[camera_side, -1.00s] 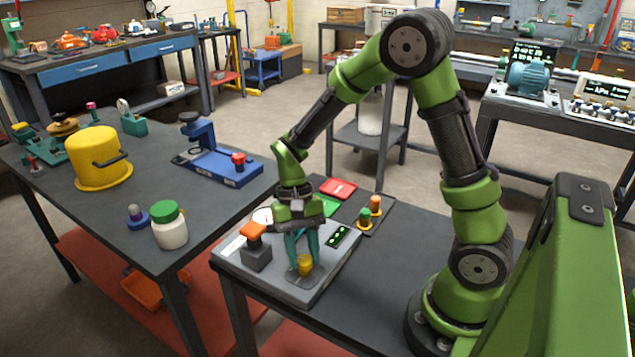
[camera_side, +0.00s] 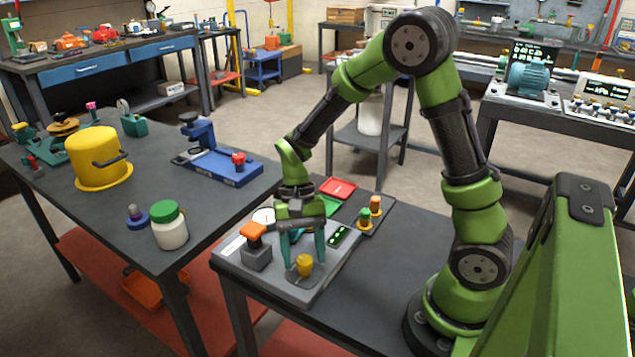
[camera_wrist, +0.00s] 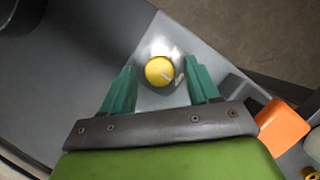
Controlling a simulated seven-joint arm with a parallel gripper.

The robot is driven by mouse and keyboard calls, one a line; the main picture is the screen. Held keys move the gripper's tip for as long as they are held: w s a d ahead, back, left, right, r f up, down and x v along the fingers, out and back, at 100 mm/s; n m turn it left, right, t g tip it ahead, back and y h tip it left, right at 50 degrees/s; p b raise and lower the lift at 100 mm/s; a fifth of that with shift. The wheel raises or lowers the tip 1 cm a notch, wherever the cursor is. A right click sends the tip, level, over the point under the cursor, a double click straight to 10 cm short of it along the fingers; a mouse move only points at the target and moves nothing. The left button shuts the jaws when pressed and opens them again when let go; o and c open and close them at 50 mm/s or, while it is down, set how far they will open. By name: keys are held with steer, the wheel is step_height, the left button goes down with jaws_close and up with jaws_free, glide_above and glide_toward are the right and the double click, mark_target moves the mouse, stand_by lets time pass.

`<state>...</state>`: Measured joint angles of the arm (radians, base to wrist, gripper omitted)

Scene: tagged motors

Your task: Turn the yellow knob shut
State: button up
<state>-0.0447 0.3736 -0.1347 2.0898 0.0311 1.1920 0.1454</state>
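The yellow knob (camera_side: 304,265) stands on a round plate near the front corner of the grey panel (camera_side: 330,285). My gripper (camera_side: 303,255) has teal fingers spread apart. In the wrist view the open gripper (camera_wrist: 160,82) has one finger to each side of the knob, with a gap on both sides. The fingertips look level with or just short of the knob, and nothing is held. I cannot tell the fingers' exact height above the panel.
An orange-topped switch (camera_side: 254,236) stands left of the knob on the panel; it also shows in the wrist view (camera_wrist: 282,124). A green-lit display (camera_side: 338,236) lies right of my gripper. Orange and green buttons (camera_side: 370,210) stand behind it. The table's right front is clear.

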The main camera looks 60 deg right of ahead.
steer(key=v, duration=1.7)
steer(key=shift+w+f, duration=0.1)
steer(key=shift+f, duration=0.05)
